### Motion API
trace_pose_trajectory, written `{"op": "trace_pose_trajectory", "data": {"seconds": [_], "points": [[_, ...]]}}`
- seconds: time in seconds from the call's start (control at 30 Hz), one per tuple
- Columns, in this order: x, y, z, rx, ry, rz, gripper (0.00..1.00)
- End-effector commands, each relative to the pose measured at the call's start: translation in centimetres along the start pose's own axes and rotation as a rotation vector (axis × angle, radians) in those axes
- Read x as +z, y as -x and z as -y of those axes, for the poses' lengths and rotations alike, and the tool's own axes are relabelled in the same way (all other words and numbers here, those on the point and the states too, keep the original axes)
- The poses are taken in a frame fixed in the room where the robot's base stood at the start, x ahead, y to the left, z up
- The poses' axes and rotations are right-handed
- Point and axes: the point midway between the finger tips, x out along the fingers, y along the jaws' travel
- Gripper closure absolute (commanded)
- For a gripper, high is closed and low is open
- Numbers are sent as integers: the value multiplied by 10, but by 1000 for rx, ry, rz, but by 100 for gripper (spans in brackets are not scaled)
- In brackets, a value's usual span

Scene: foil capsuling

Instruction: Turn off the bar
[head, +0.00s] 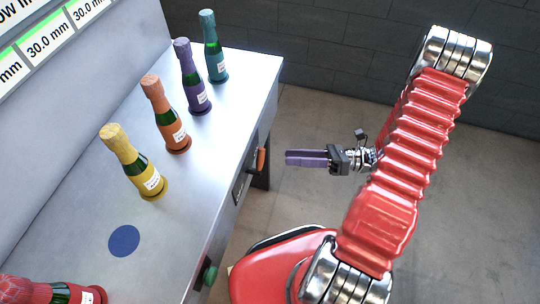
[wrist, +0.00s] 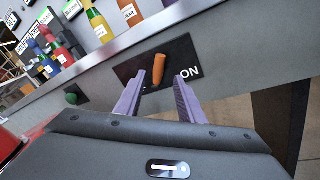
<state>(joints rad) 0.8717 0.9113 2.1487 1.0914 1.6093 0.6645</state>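An orange lever (wrist: 157,70) sits on a dark plate (wrist: 190,55) on the front face of the steel bench. The plate reads "ON" to the right of the lever, and the lever leans up to the right in the wrist view. In the head view the lever (head: 261,160) sticks out from the bench front. My gripper (head: 290,158) has purple fingers and is open and empty, a short gap to the right of the lever. In the wrist view my gripper (wrist: 160,80) has the lever ahead, between its two fingertips, apparently untouched.
A green knob (head: 208,274) is on the same bench front, nearer my base. Foil-topped bottles, yellow (head: 135,162), orange (head: 166,115), purple (head: 192,78) and teal (head: 214,48), stand on the bench (head: 75,195). A red bottle (head: 50,291) and a blue disc (head: 124,241) are there too.

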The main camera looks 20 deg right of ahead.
Motion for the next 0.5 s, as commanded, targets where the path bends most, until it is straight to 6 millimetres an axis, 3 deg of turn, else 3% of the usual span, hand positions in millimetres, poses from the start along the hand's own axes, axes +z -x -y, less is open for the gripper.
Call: {"op": "trace_pose_trajectory", "data": {"seconds": [0.5], "points": [[0, -67, 0, 1, 0, -1, 65]]}}
